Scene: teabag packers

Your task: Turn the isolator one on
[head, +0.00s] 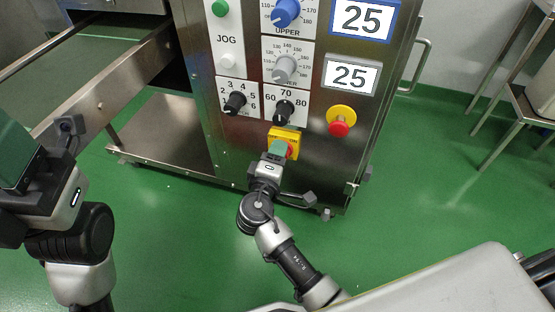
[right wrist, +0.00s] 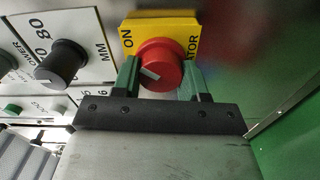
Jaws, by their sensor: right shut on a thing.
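The isolator is a red rotary knob (right wrist: 158,66) on a yellow plate (right wrist: 178,22) low on the steel machine's front panel. In the right wrist view the plate carries the words ON and, partly hidden, ISOLATOR. A pale pointer mark on the knob lies slanted. My right gripper (right wrist: 160,78) has its two green fingers on either side of the knob, shut on it. In the head view the yellow plate (head: 291,136) shows behind my right gripper (head: 279,149), which hides most of the knob. My left gripper (head: 20,160) is at the left edge, its fingers cut off by the frame.
On the panel above are a red emergency button (head: 339,128) on a yellow base, black dials (head: 284,110), a blue knob (head: 287,12) and two displays reading 25 (head: 351,77). A conveyor frame (head: 110,85) extends left. The green floor (head: 440,170) right of the machine is clear.

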